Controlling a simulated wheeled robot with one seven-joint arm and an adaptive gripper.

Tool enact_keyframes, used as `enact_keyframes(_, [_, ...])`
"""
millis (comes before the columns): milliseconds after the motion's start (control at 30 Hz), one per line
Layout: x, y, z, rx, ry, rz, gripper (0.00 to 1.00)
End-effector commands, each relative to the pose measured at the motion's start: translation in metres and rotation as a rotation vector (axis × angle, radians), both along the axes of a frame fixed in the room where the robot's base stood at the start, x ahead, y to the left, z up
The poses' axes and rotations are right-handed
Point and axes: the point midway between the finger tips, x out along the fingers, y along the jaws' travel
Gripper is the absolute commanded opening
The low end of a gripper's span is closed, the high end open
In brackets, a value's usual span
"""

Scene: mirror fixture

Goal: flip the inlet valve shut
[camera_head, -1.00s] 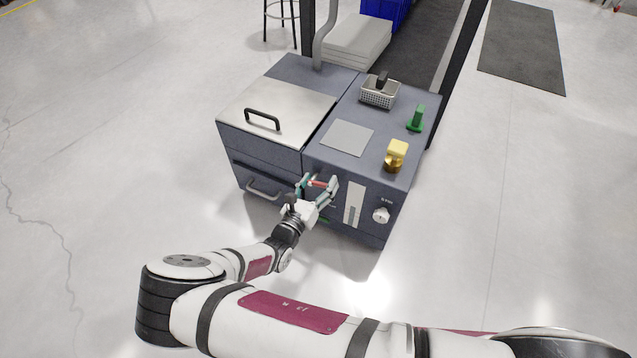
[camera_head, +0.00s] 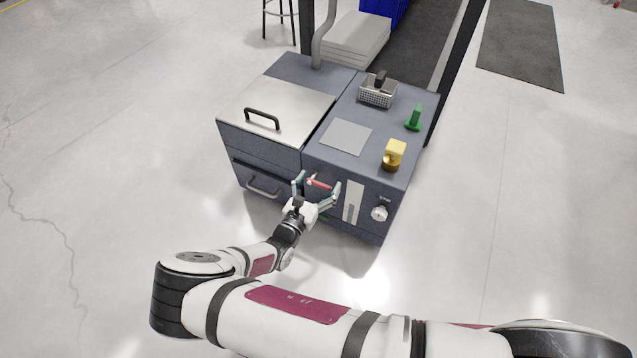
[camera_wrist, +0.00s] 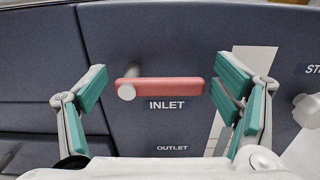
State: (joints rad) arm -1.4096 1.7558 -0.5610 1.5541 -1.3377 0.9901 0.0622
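The inlet valve has a red lever (camera_wrist: 170,91) on the dark front panel above the word INLET. It lies level, with its grey pivot (camera_wrist: 127,90) at the left end and its free end pointing right. It also shows as a small red bar in the head view (camera_head: 319,184). My gripper (camera_wrist: 163,92) is open, with one green-padded finger left of the pivot and the other beside the lever's free end. Whether the right pad touches the lever tip is unclear. The gripper also shows in front of the panel in the head view (camera_head: 318,187).
An OUTLET label (camera_wrist: 172,148) sits below; its valve is mostly hidden by my gripper. Right of the lever are a white gauge strip (camera_head: 353,202) and a white knob (camera_head: 379,213). A drawer handle (camera_head: 263,187) is left. A yellow fitting (camera_head: 394,154) stands on top.

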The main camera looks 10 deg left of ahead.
Motion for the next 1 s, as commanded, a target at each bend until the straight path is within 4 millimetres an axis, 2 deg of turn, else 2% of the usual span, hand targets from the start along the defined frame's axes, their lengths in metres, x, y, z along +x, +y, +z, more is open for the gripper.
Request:
enact_keyframes(367, [-0.006, 0.003, 0.0, -0.002, 0.002, 0.002, 0.84])
enact_keyframes(467, [-0.018, 0.008, 0.0, -0.001, 0.002, 0.004, 0.84])
enact_keyframes(800, [-0.082, 0.031, 0.0, 0.0, 0.002, 0.003, 0.84])
enact_keyframes(1000, [-0.106, 0.039, 0.0, -0.001, 0.001, 0.002, 0.84])
